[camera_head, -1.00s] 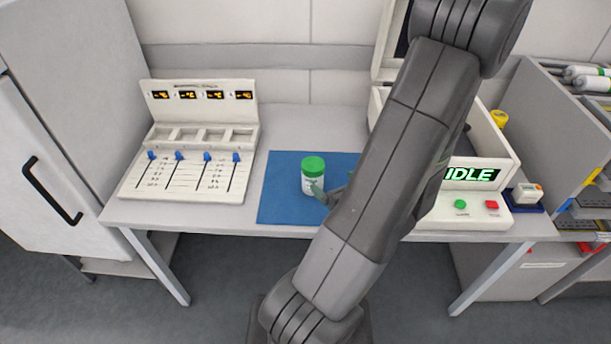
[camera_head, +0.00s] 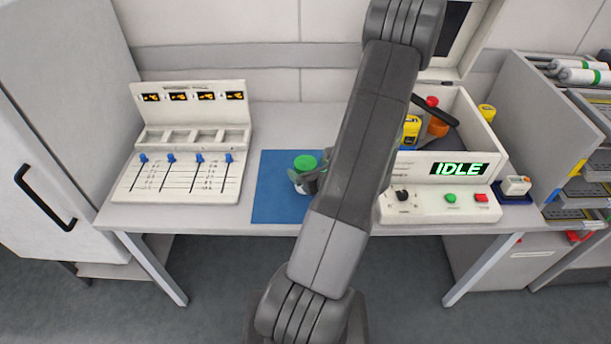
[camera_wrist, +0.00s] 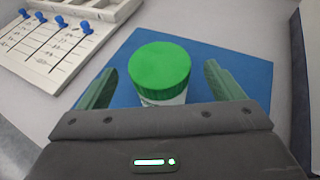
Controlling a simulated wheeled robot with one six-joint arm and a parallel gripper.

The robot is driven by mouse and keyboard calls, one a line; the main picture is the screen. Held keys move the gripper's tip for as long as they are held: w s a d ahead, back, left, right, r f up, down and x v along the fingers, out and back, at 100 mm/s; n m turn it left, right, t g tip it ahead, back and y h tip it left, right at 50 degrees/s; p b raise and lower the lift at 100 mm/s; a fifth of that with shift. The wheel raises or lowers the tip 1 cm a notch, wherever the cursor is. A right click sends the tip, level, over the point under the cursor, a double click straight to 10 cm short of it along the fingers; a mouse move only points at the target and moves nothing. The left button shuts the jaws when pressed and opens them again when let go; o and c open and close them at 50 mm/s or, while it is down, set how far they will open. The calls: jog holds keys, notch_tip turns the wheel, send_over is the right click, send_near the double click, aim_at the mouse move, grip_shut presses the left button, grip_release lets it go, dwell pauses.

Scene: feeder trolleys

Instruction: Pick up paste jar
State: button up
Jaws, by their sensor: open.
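The paste jar (camera_head: 305,162) is white with a green lid and stands upright on a blue mat (camera_head: 269,195). In the wrist view the jar (camera_wrist: 160,72) sits between the two green-tinted fingers of my gripper (camera_wrist: 165,88). The fingers are open, with a gap visible on both sides of the lid. In the head view my gripper (camera_head: 312,180) is at the jar, and my arm hides part of it. The jar's lower body is mostly hidden in the wrist view.
A white slider panel (camera_head: 185,150) with blue knobs stands left of the mat. A machine with an IDLE display (camera_head: 459,169) stands to the right, with yellow and orange containers (camera_head: 437,127) inside. A small device (camera_head: 516,186) sits at the bench's right end.

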jog(key=shift+x, duration=1.5)
jog(key=shift+c, duration=0.2)
grip_shut()
jog(key=shift+r, duration=0.1)
